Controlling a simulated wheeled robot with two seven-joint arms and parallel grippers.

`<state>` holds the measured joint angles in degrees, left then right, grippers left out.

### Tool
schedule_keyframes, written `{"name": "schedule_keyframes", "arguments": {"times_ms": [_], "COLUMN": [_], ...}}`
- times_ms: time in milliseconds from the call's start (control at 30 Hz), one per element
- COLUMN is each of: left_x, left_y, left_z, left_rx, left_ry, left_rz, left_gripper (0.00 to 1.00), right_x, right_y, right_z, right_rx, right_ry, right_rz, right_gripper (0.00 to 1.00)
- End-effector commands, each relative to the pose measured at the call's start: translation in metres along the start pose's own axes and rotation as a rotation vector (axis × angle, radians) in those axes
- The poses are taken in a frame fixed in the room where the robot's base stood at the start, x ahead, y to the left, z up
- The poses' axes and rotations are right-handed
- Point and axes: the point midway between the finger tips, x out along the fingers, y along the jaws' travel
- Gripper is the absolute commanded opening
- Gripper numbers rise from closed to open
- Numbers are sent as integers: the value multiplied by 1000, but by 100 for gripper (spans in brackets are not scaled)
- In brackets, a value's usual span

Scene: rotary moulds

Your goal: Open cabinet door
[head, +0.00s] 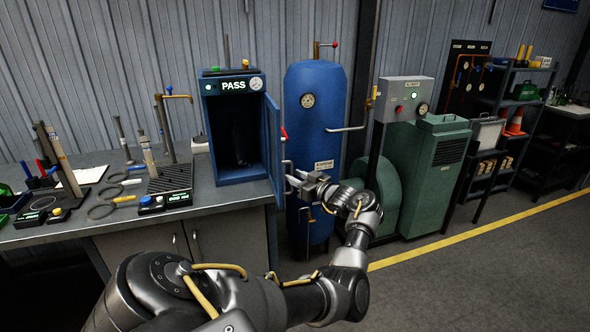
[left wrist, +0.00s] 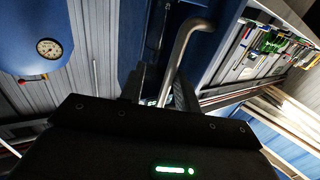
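The small blue cabinet (head: 242,178) stands on the grey workbench in the head view, with a lit PASS display on top. Its door (head: 273,140) is hinged at the right and stands wide open toward me, showing a dark interior. A metal bar handle (head: 287,168) is on the door's right-facing side. My left gripper (head: 294,183) is at this handle. In the left wrist view the handle (left wrist: 187,50) runs down between the two fingers of the left gripper (left wrist: 159,95), with a gap beside it, so the fingers look open. My right gripper is not in view.
A blue tank (head: 312,110) stands right behind my left gripper, and a green machine (head: 432,170) is further right. The workbench (head: 225,197) holds rings, stands and small devices left of the cabinet. The floor (head: 480,270) at right is clear.

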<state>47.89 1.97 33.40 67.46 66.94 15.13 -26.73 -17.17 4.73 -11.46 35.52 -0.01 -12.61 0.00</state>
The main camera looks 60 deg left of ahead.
Motion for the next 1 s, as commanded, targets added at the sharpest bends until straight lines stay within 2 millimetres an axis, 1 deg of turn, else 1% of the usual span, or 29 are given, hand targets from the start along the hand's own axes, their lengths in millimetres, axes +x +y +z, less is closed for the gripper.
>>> {"name": "schedule_keyframes", "arguments": {"times_ms": [133, 233, 333, 600, 700, 833, 1000], "left_x": [-1, -8, -23, -78, -93, -106, -111], "left_y": [0, 0, 1, 2, 2, 2, 2], "left_z": [1, 2, 4, 3, 2, 1, 0], "left_rx": [0, 1, 0, -1, -2, -1, 0], "left_ry": [-1, -2, -3, -2, -1, -1, 1], "left_rz": [0, 1, 2, 3, 3, 2, 2], "left_gripper": [32, 32, 32, 32, 32, 32, 32], "right_x": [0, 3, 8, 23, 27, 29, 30], "right_y": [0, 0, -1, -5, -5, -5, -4], "right_z": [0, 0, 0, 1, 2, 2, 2], "right_rx": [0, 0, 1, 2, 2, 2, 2], "right_ry": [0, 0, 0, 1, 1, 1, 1], "right_rz": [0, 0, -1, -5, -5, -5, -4], "right_gripper": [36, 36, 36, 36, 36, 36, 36]}}
